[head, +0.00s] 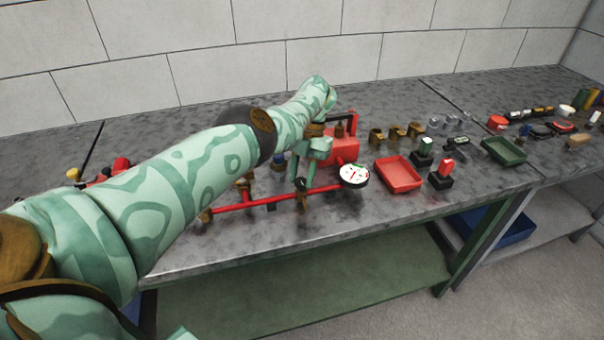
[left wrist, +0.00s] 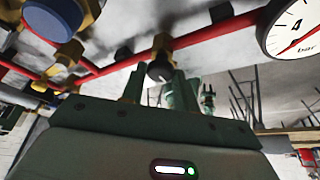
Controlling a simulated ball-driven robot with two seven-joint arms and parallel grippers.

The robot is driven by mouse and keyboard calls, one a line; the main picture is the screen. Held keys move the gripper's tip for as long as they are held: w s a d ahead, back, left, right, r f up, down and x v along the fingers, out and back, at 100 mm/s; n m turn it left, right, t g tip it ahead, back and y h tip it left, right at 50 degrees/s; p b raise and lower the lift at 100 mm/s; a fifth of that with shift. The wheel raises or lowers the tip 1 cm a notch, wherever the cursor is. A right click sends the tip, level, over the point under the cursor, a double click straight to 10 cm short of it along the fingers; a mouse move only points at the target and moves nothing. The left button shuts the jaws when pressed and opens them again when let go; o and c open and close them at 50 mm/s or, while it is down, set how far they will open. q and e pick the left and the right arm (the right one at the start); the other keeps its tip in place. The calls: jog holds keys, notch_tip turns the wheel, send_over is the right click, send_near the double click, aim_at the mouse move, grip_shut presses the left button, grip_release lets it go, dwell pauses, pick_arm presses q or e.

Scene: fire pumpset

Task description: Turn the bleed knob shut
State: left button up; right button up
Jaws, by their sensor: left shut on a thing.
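The bleed knob (left wrist: 160,70) is a small dark round knob below a brass fitting (left wrist: 162,45) on the red pipe, in the left wrist view. My left gripper (left wrist: 157,80) has its two green fingers on either side of the knob and is shut on it. In the head view my left gripper (head: 303,176) reaches down to the red pipe (head: 260,200), just left of the white gauge (head: 353,174). The knob is hard to make out there behind the fingers. The gauge (left wrist: 294,28) also shows at the upper right of the left wrist view. My right gripper is not in view.
A green tray (head: 504,150) lies farther right. Blue-faced brass fittings (left wrist: 60,15) sit left of the knob. The bench's front edge is clear.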

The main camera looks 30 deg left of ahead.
pick_arm(q)
jog(key=shift+m, duration=0.5)
jog(key=o, duration=1)
jog(key=shift+w, duration=0.1)
jog(key=shift+c, duration=0.2)
jog(key=shift+r, duration=0.1)
